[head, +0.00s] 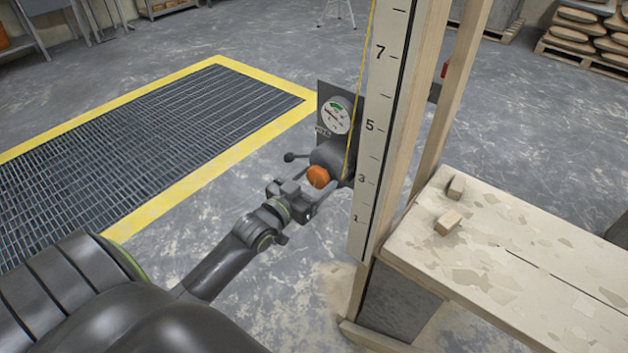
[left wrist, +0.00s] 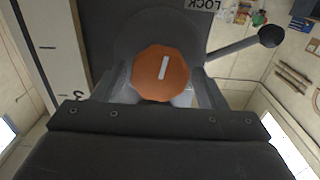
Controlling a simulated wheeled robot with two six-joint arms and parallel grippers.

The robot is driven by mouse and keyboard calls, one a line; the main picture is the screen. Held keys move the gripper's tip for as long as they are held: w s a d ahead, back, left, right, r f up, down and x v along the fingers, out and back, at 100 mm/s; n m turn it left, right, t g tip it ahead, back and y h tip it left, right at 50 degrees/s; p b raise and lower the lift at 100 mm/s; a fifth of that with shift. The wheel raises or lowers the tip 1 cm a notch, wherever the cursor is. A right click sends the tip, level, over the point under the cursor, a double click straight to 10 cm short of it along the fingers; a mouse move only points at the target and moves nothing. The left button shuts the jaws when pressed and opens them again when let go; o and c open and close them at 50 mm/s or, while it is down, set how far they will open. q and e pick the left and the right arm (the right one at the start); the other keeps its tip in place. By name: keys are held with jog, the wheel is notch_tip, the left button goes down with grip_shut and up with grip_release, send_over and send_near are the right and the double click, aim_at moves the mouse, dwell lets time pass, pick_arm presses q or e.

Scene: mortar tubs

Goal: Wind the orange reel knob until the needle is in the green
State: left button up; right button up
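The orange reel knob (head: 318,176) sits on the front of a dark round reel (head: 330,155) on the post. In the left wrist view the knob (left wrist: 160,73) is faceted, with a white mark tilted slightly right of upright. Above the reel is a round white gauge (head: 336,115) with a green patch near its top and red marks lower; its needle is too small to read. My left gripper (head: 307,198) is just below and left of the knob. In the wrist view its fingers (left wrist: 162,100) stand apart on either side of the knob; contact is unclear. My right gripper is out of view.
A dark lever with a ball end (head: 290,157) sticks out left of the reel. A numbered white scale (head: 375,130) runs up the wooden post beside it. A bench (head: 520,260) with two small blocks stands right. A yellow-edged floor grate (head: 150,135) lies left.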

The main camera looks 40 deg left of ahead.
pick_arm(q)
jog(key=c, duration=0.7)
jog(key=shift+f+m+b, duration=0.1)
jog(key=shift+m+b, duration=0.25)
jog(key=shift+m, duration=0.15)
jog(key=shift+m+b, duration=0.4)
jog(key=shift+m, duration=0.7)
jog(key=shift+m+b, duration=0.45)
jog(key=shift+m, duration=0.05)
jog(key=m+b, duration=0.2)
jog(key=m, duration=0.3)
jog(key=shift+m+b, duration=0.65)
jog(key=shift+m, duration=0.75)
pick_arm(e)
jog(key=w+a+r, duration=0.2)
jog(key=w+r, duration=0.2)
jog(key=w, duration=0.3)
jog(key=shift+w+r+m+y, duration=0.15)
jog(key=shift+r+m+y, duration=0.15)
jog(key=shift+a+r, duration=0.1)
